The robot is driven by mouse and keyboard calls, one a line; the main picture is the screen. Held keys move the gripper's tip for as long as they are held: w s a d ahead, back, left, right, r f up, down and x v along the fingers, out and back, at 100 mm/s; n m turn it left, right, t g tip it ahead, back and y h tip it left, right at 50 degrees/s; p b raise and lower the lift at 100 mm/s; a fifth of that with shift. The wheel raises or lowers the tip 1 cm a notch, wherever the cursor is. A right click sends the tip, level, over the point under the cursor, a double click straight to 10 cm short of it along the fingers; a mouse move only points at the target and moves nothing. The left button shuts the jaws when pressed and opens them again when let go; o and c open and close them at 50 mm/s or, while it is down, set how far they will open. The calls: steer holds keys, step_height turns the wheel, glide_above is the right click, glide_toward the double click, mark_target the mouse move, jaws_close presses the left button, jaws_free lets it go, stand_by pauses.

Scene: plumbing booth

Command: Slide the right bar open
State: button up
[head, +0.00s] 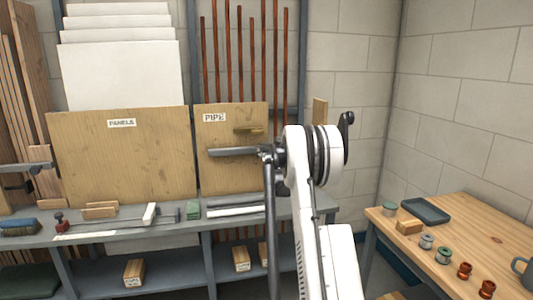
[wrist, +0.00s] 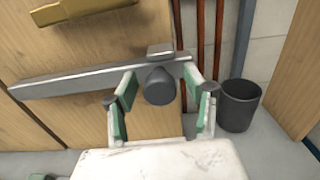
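The right bar is a grey metal bar (head: 232,151) lying across the wooden "PIPE" panel (head: 228,178). In the wrist view the bar (wrist: 65,86) runs from lower left to upper right. A dark round knob (wrist: 160,86) sticks out near its right end. My gripper (wrist: 157,84) is open, with a green-padded finger on each side of the knob. A gap shows between the knob and each finger, so it holds nothing. In the head view my arm hides most of the gripper and the bar's right end.
A brass-coloured plate (head: 248,129) sits on the panel above the bar. Copper pipes (head: 240,60) stand behind. A dark bin (wrist: 240,104) is right of the gripper. The shelf (head: 110,232) below carries tools. A wooden table (head: 470,225) with small parts stands at right.

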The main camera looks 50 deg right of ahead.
steer(key=shift+s, duration=0.1)
steer(key=v, duration=1.2)
steer(key=shift+r, duration=0.1)
stand_by(0.3)
